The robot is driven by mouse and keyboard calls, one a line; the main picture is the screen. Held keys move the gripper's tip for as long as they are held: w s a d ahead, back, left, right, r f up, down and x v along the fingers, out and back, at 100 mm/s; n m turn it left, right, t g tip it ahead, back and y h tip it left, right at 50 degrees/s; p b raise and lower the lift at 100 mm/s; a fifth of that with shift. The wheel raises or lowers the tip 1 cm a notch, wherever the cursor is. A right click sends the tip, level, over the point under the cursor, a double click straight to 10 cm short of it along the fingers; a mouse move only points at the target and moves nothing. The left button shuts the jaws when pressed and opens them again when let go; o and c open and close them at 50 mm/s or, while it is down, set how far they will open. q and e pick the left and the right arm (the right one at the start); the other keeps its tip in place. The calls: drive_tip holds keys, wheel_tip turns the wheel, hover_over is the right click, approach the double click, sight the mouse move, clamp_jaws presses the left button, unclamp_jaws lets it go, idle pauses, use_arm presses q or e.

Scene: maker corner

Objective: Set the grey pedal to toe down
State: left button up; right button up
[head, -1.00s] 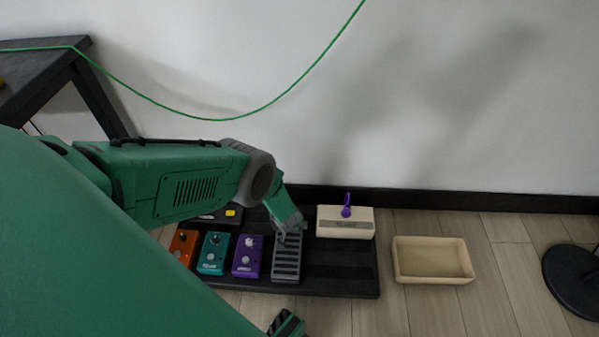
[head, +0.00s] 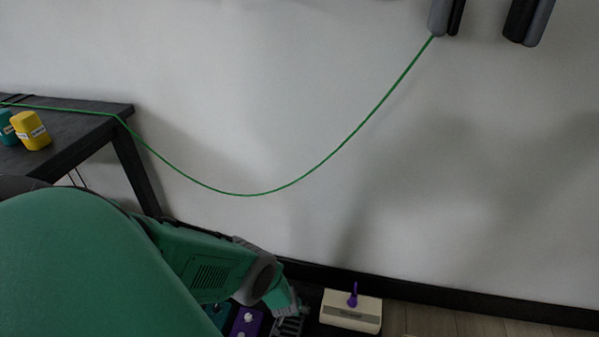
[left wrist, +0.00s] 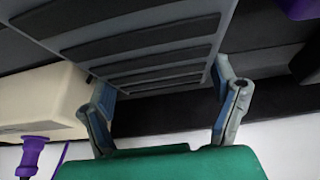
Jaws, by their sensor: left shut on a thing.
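The grey pedal (head: 290,326) shows at the bottom edge of the head view, partly hidden by my left gripper and cut off by the frame. In the left wrist view its grey tread (left wrist: 145,45) with black ribs fills the upper middle. My left gripper (left wrist: 165,92) has one finger at each side of the tread's end and is shut on it. It also shows in the head view (head: 294,309), at the pedal's far end. I cannot tell the pedal's tilt clearly. My right gripper is not in view.
A cream pedal (head: 350,312) with a purple plug stands right of the grey pedal, and a purple pedal (head: 246,322) stands left. A green cable (head: 250,194) hangs across the wall. A dark table (head: 75,130) at the left holds a yellow block (head: 31,130).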

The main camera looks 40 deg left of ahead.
sight(290, 321)
use_arm(q)
drive_tip(key=shift+o, duration=0.2)
drive_tip(key=shift+s+d+f, duration=0.1)
drive_tip(key=shift+s+f, duration=0.15)
drive_tip(key=shift+f, duration=0.25)
drive_tip(key=shift+s+d+r, duration=0.1)
drive_tip(key=shift+d+r, duration=0.1)
drive_tip(key=shift+d, duration=0.15)
drive_tip(key=shift+c, duration=0.4)
drive_tip(key=o, duration=1.5)
drive_tip(key=shift+d, duration=0.15)
drive_tip(key=shift+o, duration=0.9)
drive_tip(key=shift+a, duration=0.6)
drive_tip(key=shift+r, duration=0.45)
drive_tip(key=v, duration=1)
drive_tip(key=shift+d+r, duration=0.2)
drive_tip(key=shift+d, duration=0.25)
drive_tip(key=shift+r, duration=0.15)
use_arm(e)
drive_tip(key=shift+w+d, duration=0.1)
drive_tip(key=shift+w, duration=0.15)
use_arm(q)
drive_tip(key=shift+d, duration=0.1)
